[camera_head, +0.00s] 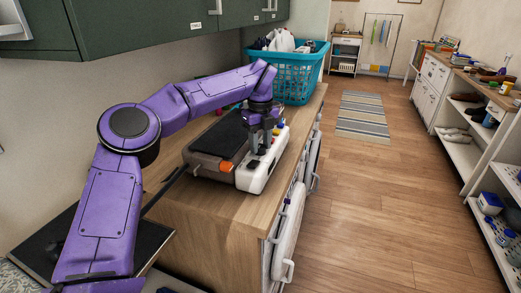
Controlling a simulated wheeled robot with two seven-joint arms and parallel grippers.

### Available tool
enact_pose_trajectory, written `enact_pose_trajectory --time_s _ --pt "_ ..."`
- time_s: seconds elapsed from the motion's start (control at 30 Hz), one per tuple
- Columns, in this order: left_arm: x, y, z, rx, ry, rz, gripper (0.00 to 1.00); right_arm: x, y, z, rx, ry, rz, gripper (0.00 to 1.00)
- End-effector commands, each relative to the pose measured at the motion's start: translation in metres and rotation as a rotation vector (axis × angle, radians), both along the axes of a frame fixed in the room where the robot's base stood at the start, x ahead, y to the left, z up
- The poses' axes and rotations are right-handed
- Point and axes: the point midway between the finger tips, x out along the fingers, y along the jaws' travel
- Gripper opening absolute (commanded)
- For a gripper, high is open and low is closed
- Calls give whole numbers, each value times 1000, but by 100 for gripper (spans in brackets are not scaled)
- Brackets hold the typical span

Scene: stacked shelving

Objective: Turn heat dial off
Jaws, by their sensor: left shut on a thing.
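An appliance with a dark flat top (222,136) and a white control panel (252,179) along its right side sits on the wooden counter. An orange part (227,166) shows at its front, and a small dark control (254,163) shows on the panel. My left gripper (262,146) points down over the panel, with its fingers shut on a small part there, apparently the heat dial. The fingers hide most of that part, so its setting cannot be read. My right gripper is not in view.
A teal laundry basket (291,75) with bottles stands behind the appliance on the counter (210,214). Green cabinets (130,25) hang above at the left. Open floor (380,215) lies to the right, before white shelving (468,150).

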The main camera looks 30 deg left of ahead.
Motion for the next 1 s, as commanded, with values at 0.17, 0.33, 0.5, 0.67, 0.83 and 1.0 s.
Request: enact_pose_trajectory --time_s 0.17,0.33,0.5,0.67,0.83,1.0 --pt "1 3 -1 6 -9 117 7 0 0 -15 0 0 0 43" --pt "1 3 0 7 -9 196 7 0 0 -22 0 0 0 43" --pt "1 3 1 6 -9 243 7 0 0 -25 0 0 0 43" --pt "1 3 1 5 -8 261 7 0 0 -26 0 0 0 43" --pt "1 3 2 4 -7 264 7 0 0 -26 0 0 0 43" --pt "1 3 2 5 -6 264 7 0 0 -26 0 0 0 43"
